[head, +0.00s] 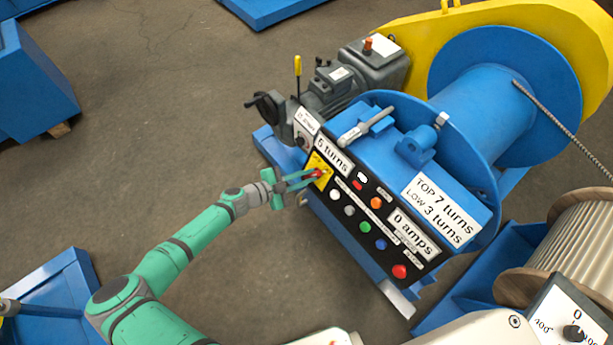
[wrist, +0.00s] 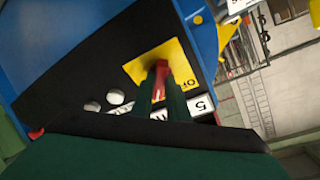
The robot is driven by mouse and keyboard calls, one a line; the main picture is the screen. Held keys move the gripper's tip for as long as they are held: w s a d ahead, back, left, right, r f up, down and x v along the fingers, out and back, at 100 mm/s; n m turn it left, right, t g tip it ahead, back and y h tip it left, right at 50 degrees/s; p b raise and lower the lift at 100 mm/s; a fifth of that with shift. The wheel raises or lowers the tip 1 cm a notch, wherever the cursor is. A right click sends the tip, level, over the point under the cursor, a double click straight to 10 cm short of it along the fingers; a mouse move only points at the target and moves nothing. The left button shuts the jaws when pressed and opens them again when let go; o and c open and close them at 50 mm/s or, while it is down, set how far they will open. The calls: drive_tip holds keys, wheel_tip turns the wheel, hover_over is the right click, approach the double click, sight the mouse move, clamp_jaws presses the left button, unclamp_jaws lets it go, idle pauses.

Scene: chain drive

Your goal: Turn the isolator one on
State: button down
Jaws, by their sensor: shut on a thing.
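The isolator is a red handle on a yellow plate (head: 318,163) on the black control panel of the blue winch. My gripper (head: 314,174) reaches it from the lower left, with its green fingers closed around the red handle (wrist: 160,80). In the wrist view the yellow plate (wrist: 183,62) lies behind the fingers, with part of its lettering showing. The fingers hide most of the handle, so its exact angle is hard to tell.
The panel carries several coloured buttons, among them a red one (head: 399,271), and displays reading "5 turns" (head: 334,154) and "0 amps" (head: 413,234). A black handwheel (head: 265,106) and a yellow-tipped lever (head: 297,68) stand above left. Bare floor lies left of the winch.

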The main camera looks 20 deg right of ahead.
drive_tip(key=shift+w+r+m, duration=0.1)
drive_tip(key=shift+m, duration=0.6)
drive_tip(key=c, duration=1.7)
unclamp_jaws()
drive_tip(key=v, duration=1)
drive_tip(key=shift+w+a+r, duration=0.1)
drive_tip(key=shift+a+r, duration=0.05)
drive_tip(key=shift+a, duration=0.25)
drive_tip(key=shift+w, duration=0.1)
